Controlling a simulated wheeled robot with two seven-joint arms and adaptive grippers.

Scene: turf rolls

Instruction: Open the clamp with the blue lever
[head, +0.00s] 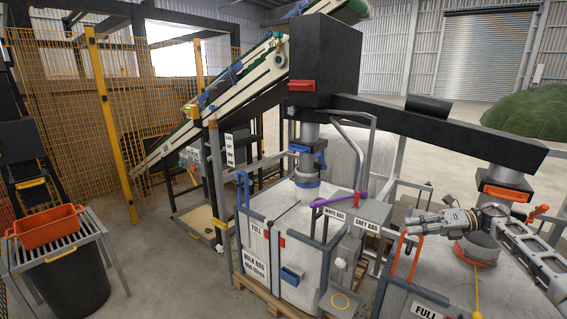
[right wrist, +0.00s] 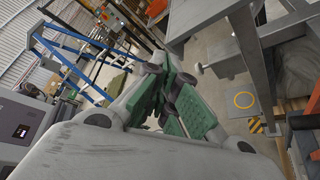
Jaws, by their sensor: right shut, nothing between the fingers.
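A blue clamp (head: 299,148) is around the grey spout above the white bulk bag (head: 285,215), near the middle of the head view. A blue ring (head: 307,182) sits lower, at the bag's neck. Whether the clamp is open or closed is too small to tell. My right gripper (head: 412,229) is at the right of the head view, beside the grey bag's spout, well to the right of the blue clamp and apart from it. It is shut and empty. Its green finger pads also show in the right wrist view (right wrist: 168,95). My left gripper is out of view.
An orange clamp (head: 505,191) and orange-ringed neck (head: 477,250) stand near my right arm. A black beam (head: 440,128) crosses above. An orange crate (head: 47,227) is left.

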